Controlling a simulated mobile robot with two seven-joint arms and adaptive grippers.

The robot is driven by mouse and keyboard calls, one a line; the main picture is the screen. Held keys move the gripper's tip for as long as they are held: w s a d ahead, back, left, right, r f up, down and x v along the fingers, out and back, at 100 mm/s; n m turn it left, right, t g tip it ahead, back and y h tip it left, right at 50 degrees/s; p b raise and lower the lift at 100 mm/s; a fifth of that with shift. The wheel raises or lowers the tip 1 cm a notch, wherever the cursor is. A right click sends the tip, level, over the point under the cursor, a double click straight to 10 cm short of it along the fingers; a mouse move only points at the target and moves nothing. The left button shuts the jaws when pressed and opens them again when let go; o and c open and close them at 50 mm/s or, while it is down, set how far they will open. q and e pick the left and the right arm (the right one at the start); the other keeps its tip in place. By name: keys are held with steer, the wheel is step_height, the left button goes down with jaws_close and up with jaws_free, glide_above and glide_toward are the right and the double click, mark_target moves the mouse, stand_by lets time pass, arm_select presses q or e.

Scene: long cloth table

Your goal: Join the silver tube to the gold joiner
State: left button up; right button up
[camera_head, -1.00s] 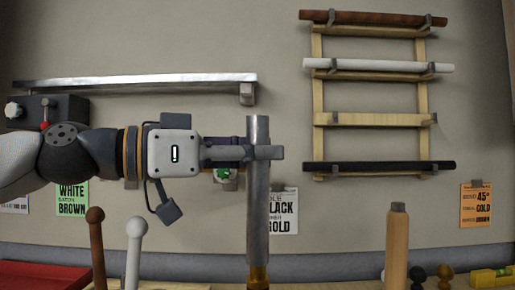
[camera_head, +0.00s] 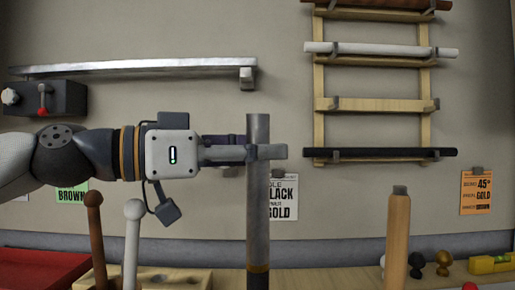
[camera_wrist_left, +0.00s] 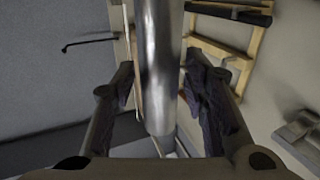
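The silver tube (camera_head: 258,210) stands upright in the middle of the head view. My left gripper (camera_head: 262,150) is shut on its upper part, one finger crossing in front of it. In the left wrist view the tube (camera_wrist_left: 160,70) runs between the two finger pads. The gold joiner (camera_head: 258,281) shows at the tube's lower end, in line with it. A darker band marks where they meet. The joiner's lower part is cut off by the picture edge, and I cannot tell how deep it sits in the tube. My right gripper is not in view.
A wooden wall rack (camera_head: 319,105) holds several rods at right. A wooden post (camera_head: 397,240) stands right of the tube. Brown (camera_head: 97,240) and white (camera_head: 132,240) round-topped rods stand at left, near a red tray (camera_head: 40,268). A metal rail (camera_head: 140,66) is on the wall.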

arm_select(q)
step_height(320, 180, up, 10)
stand_by(0.6)
stand_by(0.4)
